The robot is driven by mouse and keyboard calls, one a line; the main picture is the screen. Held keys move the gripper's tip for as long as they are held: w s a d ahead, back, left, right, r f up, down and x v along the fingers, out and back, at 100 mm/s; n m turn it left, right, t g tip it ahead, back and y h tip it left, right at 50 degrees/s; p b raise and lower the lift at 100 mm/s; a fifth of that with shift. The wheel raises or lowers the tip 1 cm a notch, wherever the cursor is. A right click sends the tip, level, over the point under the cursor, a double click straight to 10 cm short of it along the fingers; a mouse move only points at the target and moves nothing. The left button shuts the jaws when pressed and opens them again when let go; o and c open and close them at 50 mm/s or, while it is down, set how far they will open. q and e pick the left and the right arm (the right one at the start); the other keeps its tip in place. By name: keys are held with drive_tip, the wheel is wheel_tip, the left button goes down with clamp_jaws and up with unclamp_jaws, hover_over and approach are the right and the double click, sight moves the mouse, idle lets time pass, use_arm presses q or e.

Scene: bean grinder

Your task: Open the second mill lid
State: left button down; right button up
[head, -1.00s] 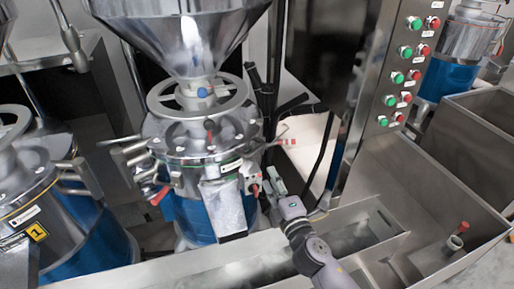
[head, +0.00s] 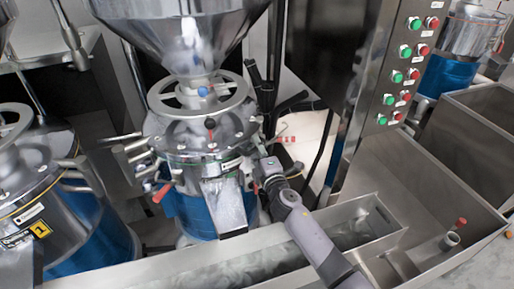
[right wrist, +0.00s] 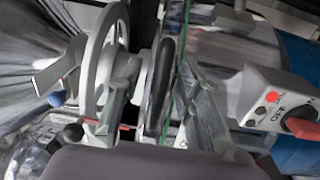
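The second mill (head: 205,150) stands in the middle of the head view, with a round metal lid (head: 180,135), a spoked handwheel (head: 165,105) and a blue lower body (head: 192,212). The handwheel also shows at the left of the right wrist view (right wrist: 102,60). My right gripper (head: 262,163) is at the right side of the lid rim and partly covers it. In the right wrist view my fingers (right wrist: 160,115) look spread apart, with a dark curved bar (right wrist: 166,75) between them. I cannot tell whether they touch it. My left gripper is not in view.
A control box with a red knob (right wrist: 302,124) is close beside my right gripper. A steel hopper (head: 185,25) stands above the lid. A chute (head: 224,205) sticks out in front. A steel trough (head: 350,225) runs below my right arm. Mill 1 (head: 45,190) is at the left.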

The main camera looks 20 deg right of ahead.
drive_tip(key=shift+c, duration=0.3)
clamp_jaws()
idle(0.5)
